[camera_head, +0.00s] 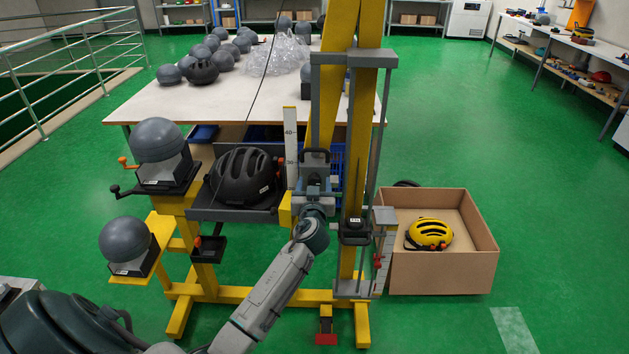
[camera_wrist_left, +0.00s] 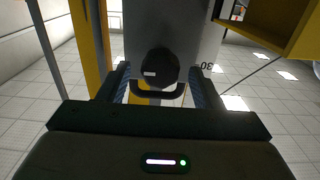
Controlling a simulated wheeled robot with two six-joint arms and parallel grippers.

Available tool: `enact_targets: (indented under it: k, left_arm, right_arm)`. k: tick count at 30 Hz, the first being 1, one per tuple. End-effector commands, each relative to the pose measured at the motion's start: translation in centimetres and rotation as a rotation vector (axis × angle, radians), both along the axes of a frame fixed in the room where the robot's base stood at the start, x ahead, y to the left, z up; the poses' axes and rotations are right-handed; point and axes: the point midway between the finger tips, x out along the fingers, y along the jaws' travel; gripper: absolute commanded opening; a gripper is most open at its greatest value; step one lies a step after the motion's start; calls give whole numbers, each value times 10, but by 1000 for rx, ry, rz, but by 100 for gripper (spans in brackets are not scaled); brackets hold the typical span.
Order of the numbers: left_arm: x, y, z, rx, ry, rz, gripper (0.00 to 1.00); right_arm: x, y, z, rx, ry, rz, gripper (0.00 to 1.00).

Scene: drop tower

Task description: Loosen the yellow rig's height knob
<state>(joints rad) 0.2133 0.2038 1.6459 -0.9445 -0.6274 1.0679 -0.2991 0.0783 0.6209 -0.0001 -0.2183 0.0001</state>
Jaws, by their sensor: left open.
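The yellow rig (camera_head: 359,130) stands in front of the table, with a white height scale (camera_head: 290,150) beside its post. My left gripper (camera_head: 318,188) is at the rig's carriage. In the left wrist view its two fingers (camera_wrist_left: 160,88) are open, one on each side of a dark round knob-like part (camera_wrist_left: 160,66) with a small white label. A dark U-shaped bar (camera_wrist_left: 156,94) crosses just below that part. I cannot tell whether the fingers touch the knob. My right gripper is not in view.
A black helmet (camera_head: 242,178) sits on a tray left of the carriage. Grey headforms (camera_head: 157,140) (camera_head: 125,240) stand on side shelves. An open cardboard box (camera_head: 450,272) with a yellow helmet (camera_head: 428,233) is at the right. The green floor beyond it is clear.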

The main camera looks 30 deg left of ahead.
Motion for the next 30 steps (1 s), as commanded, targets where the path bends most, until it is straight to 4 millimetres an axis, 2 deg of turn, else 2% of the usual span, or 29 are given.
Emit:
enact_targets:
  k: [11,15,18,30]
  left_arm:
    - [5,3,0,-1,-1,-1,59]
    - [5,3,0,-1,-1,-1,31]
    - [5,3,0,0,0,-1,15]
    - [5,3,-1,66,41,0,15]
  right_arm:
    - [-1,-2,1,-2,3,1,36]
    - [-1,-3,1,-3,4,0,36]
    - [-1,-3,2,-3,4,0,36]
    - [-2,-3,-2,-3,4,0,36]
